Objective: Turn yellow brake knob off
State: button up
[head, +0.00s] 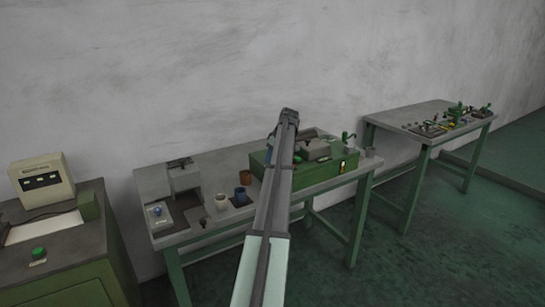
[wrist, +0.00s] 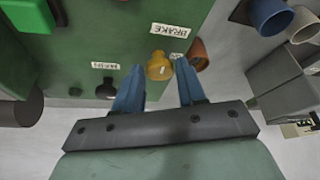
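The yellow brake knob (wrist: 159,66) sticks out from a green machine panel (wrist: 125,40) in the wrist view, beside a white label reading BRAKE (wrist: 171,31). My gripper (wrist: 161,76) is open, with its two blue fingers apart. The knob appears between the fingertips, a little toward the panel; I cannot tell whether either finger touches it.
A black knob (wrist: 107,89) sits on the same panel to the left, and a brown cup-like part (wrist: 198,54) lies close to the right finger. Blue (head: 240,196) and white (head: 221,202) cups stand on the table (head: 205,238) left of my arm.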

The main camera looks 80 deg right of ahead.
jog(key=o, duration=0.3)
jog(key=v, duration=1.4)
jog(key=shift+s+f, duration=0.1)
